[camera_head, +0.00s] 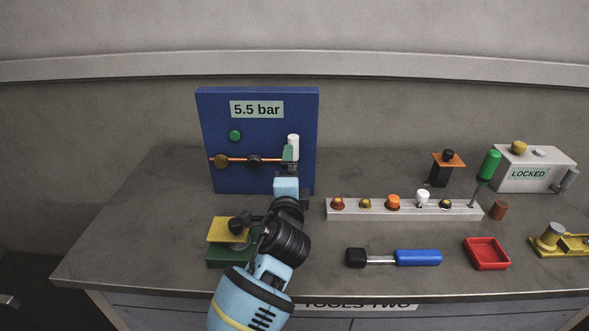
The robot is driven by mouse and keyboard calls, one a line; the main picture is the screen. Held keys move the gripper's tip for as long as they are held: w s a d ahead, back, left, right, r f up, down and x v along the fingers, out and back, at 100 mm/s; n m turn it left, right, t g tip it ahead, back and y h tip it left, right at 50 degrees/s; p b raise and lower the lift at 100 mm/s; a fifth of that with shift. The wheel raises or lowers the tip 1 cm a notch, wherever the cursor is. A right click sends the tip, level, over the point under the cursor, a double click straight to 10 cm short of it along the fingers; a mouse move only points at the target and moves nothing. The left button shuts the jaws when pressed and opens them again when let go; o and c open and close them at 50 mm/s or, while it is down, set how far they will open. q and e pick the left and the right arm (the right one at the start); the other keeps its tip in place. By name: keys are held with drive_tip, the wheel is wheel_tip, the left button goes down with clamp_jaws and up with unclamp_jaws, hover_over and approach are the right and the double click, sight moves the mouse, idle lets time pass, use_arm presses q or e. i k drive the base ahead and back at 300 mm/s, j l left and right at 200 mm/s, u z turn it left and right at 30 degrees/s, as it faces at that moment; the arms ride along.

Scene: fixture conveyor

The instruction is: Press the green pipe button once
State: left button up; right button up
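The round green button (235,136) sits on the upright blue panel (210,110), below its "5.5 bar" label (257,109) and above an orange pipe (237,160). The pipe carries a brown round part (221,162) and a black round part (254,161). A white cylinder (293,142) and a pale green piece (288,154) are at the pipe's right end. My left gripper (289,186) is in front of the panel's lower right, right of and below the button and apart from it. Its fingertips are not clearly seen. My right gripper is out of view.
A green and yellow block (228,230) stands beside my arm. Right of it are a white rack (400,211) with several knobs, a blue-handled tool (417,258), a red tray (487,266) and a "LOCKED" box (515,184). The table's left part is clear.

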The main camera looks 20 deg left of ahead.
sight(234, 135)
drive_tip(key=k+l, duration=0.2)
drive_tip(key=k, duration=0.3)
drive_tip(key=k+l, duration=0.2)
drive_tip(key=k, duration=0.25)
